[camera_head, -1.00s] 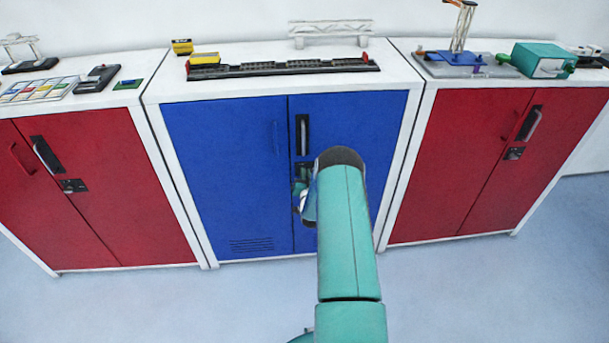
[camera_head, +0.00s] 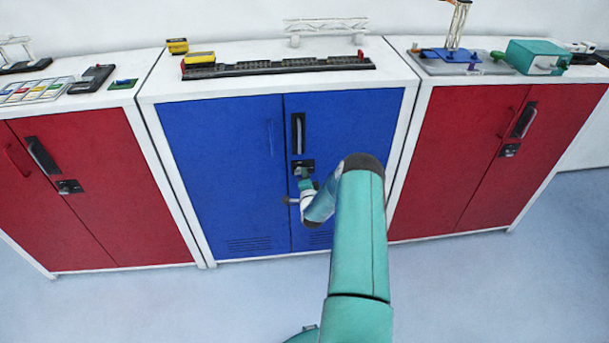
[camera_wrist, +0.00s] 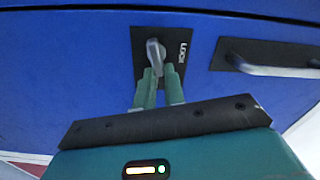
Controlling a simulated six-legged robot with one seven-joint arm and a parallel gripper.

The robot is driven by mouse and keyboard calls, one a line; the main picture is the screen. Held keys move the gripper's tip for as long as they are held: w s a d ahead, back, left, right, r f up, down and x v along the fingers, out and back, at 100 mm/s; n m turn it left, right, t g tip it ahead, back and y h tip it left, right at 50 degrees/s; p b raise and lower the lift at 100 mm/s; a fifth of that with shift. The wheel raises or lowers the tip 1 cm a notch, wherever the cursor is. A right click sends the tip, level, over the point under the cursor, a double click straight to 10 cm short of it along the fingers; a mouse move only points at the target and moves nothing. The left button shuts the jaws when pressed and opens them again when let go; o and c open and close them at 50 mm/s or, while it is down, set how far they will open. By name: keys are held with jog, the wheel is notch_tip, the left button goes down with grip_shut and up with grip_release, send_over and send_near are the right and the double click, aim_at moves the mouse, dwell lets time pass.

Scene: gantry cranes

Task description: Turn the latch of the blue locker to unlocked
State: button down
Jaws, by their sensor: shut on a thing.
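The blue locker (camera_head: 222,165) stands in the middle, with both doors closed. In the wrist view the latch lever (camera_wrist: 154,49) sits on the plate (camera_wrist: 172,36), which bears white lettering that is only partly legible. My gripper (camera_wrist: 158,76) is shut on the latch lever, its two green fingers on either side of it. In the head view my gripper (camera_head: 304,179) is at the latch, and my arm comes up from below. The fingers hide the lever's lower part.
Red lockers stand close on the left (camera_head: 95,190) and right (camera_head: 480,160). A black track (camera_head: 280,66) and a white gantry (camera_head: 325,28) stand on the blue locker's top. In the wrist view the door handle (camera_wrist: 270,60) is right of the latch. The floor in front is clear.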

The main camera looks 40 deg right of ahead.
jog(key=shift+f+m, duration=0.25)
jog(key=shift+m, duration=1.25)
jog(key=c, duration=1.5)
grip_release()
jog(key=v, duration=1.3)
jog(key=shift+s+a, duration=0.3)
